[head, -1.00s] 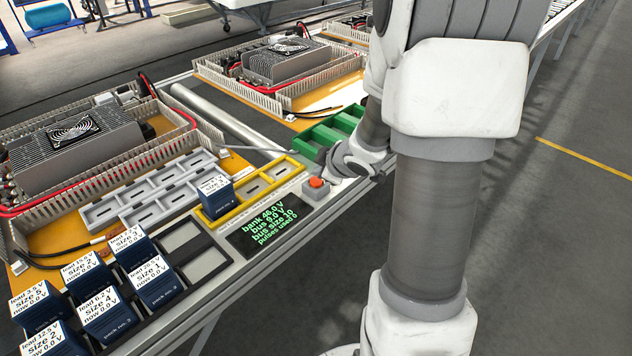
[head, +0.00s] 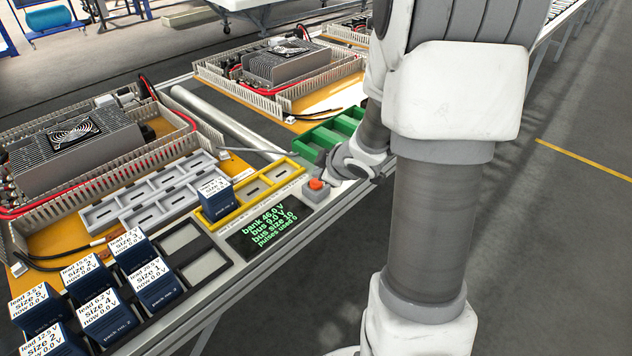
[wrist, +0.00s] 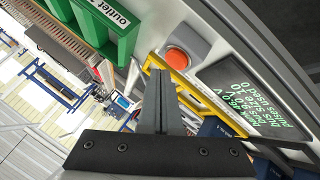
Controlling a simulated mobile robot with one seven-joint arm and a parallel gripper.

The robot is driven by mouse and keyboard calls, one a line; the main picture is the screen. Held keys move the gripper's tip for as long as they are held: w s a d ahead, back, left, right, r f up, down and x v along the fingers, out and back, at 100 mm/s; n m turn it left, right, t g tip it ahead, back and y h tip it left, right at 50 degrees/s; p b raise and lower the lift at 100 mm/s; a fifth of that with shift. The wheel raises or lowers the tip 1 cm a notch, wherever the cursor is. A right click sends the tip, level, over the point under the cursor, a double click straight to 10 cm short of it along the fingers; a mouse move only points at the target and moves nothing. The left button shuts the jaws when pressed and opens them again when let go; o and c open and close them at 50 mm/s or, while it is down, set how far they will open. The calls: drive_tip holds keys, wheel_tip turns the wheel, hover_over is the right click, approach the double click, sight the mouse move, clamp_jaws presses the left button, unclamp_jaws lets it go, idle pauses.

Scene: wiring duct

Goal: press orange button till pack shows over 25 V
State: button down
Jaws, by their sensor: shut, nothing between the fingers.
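The orange button (head: 316,183) sits on a small grey box at the table's front edge, right of the display. In the wrist view the button (wrist: 178,58) shows just past the tips of my gripper (wrist: 163,76), whose fingers are shut with nothing between them. The tips look apart from it, but the height gap is unclear. In the head view the fingers are hidden behind my arm. The dark display (head: 264,229) reads bank 46.0 V, bus 9.0 V, bus size 10, pulses used 0. One blue pack (head: 217,203) stands in the yellow tray's left slot; its small label is hard to read.
The yellow tray (head: 281,181) has two empty slots. A green tray (head: 311,150) lies behind the button, a grey tray (head: 101,217) left. Several blue packs (head: 157,290) stand in the dark rack at front left. A grey tube (head: 222,123) lies behind.

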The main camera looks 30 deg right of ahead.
sight(319, 185)
drive_tip(key=shift+f, duration=0.1)
idle(0.7)
drive_tip(key=shift+f+b, duration=0.3)
drive_tip(key=shift+f, duration=0.05)
drive_tip(key=shift+f+b, duration=0.35)
drive_tip(key=shift+f, duration=0.05)
idle(0.6)
drive_tip(key=shift+r, duration=0.1)
drive_tip(key=shift+r+p, duration=0.7)
drive_tip(key=shift+p, duration=0.2)
wheel_tip(319, 185, up, 5)
drive_tip(key=p, duration=0.5)
idle(0.6)
